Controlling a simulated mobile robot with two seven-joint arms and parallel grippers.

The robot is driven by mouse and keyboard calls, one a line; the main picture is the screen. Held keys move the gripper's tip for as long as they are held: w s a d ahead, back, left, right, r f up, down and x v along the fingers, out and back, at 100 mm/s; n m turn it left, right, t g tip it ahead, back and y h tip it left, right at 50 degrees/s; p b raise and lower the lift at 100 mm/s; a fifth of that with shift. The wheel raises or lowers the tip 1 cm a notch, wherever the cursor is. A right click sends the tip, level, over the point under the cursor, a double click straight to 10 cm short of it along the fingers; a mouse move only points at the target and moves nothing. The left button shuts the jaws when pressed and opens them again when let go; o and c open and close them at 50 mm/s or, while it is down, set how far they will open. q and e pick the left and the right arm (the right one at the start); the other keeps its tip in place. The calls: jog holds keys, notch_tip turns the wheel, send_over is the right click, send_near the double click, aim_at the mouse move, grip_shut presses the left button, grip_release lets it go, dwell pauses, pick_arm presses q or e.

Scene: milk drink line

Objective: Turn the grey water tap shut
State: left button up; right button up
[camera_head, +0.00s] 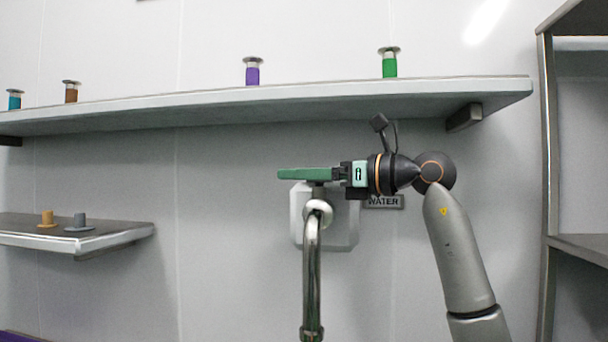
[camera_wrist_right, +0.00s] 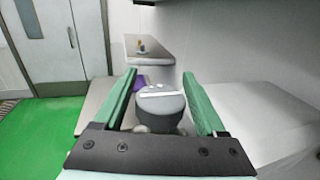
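The water tap (camera_head: 312,245) has a bent metal spout pipe in front of a white wall plate, beside a WATER sign (camera_head: 384,202). Its grey round handle with a white bar shows in the right wrist view (camera_wrist_right: 161,110). My right gripper (camera_head: 285,174) reaches in from the right at the tap's top, and its green fingers hide most of the handle in the head view. In the wrist view the fingers (camera_wrist_right: 160,88) stand apart on either side of the handle. I cannot tell whether they touch it. My left gripper is out of view.
A long shelf (camera_head: 300,104) with several coloured spools runs just above my right gripper. A lower shelf (camera_head: 130,233) at left holds a tan and a grey piece. A metal rack (camera_head: 548,150) stands at the right edge.

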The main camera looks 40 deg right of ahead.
grip_shut()
dwell(0.3)
